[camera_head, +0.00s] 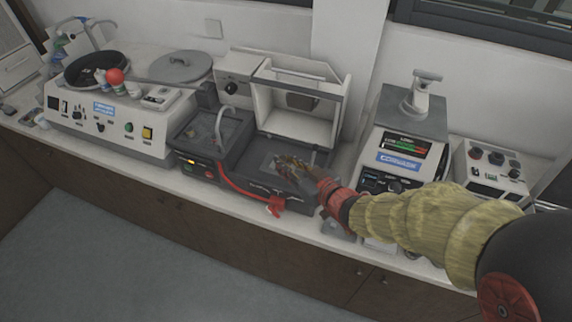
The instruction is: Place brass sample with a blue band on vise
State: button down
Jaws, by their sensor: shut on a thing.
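My gripper (291,166) is over the dark bed of the open-hooded bench machine (298,108), at the end of my arm reaching in from the right. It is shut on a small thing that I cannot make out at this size. I cannot pick out the brass sample or its blue band anywhere. I cannot clearly tell a vise apart from the other dark parts of the machine; the gripper covers part of the bed. Whether the gripper touches the bed cannot be told.
A polisher (110,120) with a dark bowl and small bottles stands at the left. A sink-like basin (205,135) with a hose adjoins the open machine. The mounting press (402,140) and a control box (490,168) stand right.

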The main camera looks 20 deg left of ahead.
jog(key=w+f, duration=0.2)
jog(key=w+a+f+b, duration=0.1)
jog(key=w+f, duration=0.1)
jog(key=w, duration=0.1)
jog(key=w+a+f+b, duration=0.1)
jog(key=w+f, duration=0.2)
jog(key=shift+a, duration=0.2)
jog(key=shift+w+f+b, duration=0.15)
jog(key=shift+f+b, duration=0.15)
jog(key=shift+f, duration=0.65)
jog(key=shift+w+f+b, duration=0.15)
jog(key=shift+f+b, duration=0.15)
jog(key=shift+f, duration=0.6)
jog(key=shift+f, duration=0.2)
jog(key=c, duration=1.6)
grip_release()
jog(key=shift+c, duration=0.2)
jog(key=shift+o, duration=0.3)
